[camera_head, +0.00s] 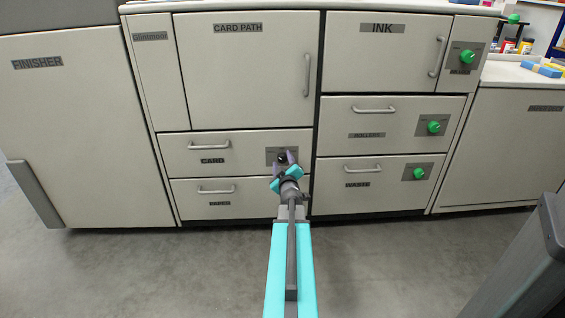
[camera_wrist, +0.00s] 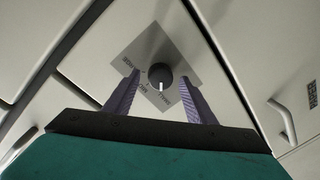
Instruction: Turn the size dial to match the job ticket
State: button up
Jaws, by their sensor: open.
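The size dial is a round black knob with a white pointer mark on a grey plate, at the right end of the CARD drawer front. In the wrist view the dial (camera_wrist: 159,76) sits between and beyond my two open purple fingers, with its white mark towards the bottom of the picture. I see no job ticket.
The CARD drawer (camera_head: 228,142) is shut above the PAPER drawer (camera_head: 240,188). Green knobs stand on the INK (camera_head: 467,57), ROLLERS (camera_head: 434,127) and WASTE (camera_head: 419,173) panels to the right. A dark grey post (camera_head: 530,250) rises at the lower right. Bare floor shows in front.

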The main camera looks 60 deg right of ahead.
jog(key=p+v, duration=0.3)
jog(key=v, duration=0.5)
jog(key=shift+a+p, duration=0.2)
jog(key=shift+p, duration=0.1)
jog(key=shift+s+a+r+p, duration=0.15)
jog(key=shift+s+a+p, duration=0.05)
jog(key=shift+p, duration=0.7)
jog(key=s+a+p, duration=0.1)
jog(key=p, duration=0.3)
jog(key=shift+p+v, duration=1.6)
jog(key=shift+p, duration=0.7)
jog(key=shift+w, duration=0.1)
